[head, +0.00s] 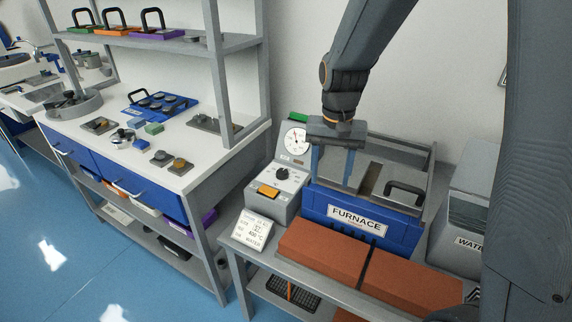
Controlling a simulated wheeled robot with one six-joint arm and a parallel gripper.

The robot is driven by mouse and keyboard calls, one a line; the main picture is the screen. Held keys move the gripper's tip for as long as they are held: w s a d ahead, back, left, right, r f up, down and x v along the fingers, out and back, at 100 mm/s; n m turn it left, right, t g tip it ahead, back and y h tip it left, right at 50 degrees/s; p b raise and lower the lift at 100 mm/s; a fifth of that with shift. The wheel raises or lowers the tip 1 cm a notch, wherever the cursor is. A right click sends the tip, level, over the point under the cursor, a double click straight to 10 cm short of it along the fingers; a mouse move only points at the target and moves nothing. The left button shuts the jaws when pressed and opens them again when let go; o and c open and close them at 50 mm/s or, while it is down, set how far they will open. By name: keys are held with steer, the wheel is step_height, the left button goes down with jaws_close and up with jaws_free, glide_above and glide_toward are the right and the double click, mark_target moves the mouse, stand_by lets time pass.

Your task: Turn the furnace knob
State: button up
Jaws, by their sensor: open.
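The furnace knob (282,173) is a small dark round knob on the sloped face of a grey control box (268,201). A round white dial gauge (295,141) sits above it and an orange switch (268,190) below it. The blue furnace (318,203), labelled FURNACE, stands right of the box. My gripper (334,183) points down over the left part of the furnace, right of the knob and apart from it. Its two blue-grey fingers are spread with nothing between them. Whether the fingertips touch the furnace top cannot be told.
Brick-red blocks (322,252) lie in front of the furnace, and a white sign (252,230) stands below the control box. A black handle (405,194) rises from the furnace top. A WATER container (465,240) is at right. A workbench (195,168) with samples stands left.

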steer(key=w+a+f+m+p, duration=0.1)
steer(key=w+a+m, duration=0.15)
steer(key=w, duration=0.35)
steer(key=w+a+f+m, duration=0.1)
steer(key=w+a, duration=0.2)
steer(key=w, duration=0.3)
steer(key=m+p, duration=0.1)
steer(key=m, duration=0.1)
glide_above(282, 171)
step_height(282, 171, down, 3)
steer(key=shift+d+f, duration=0.1)
steer(key=shift+d, duration=0.05)
steer(key=shift+f, duration=0.25)
steer(key=shift+f+p, duration=0.9)
steer(key=shift+f, duration=2.65)
steer(key=c, duration=1)
steer(key=shift+c, duration=0.2)
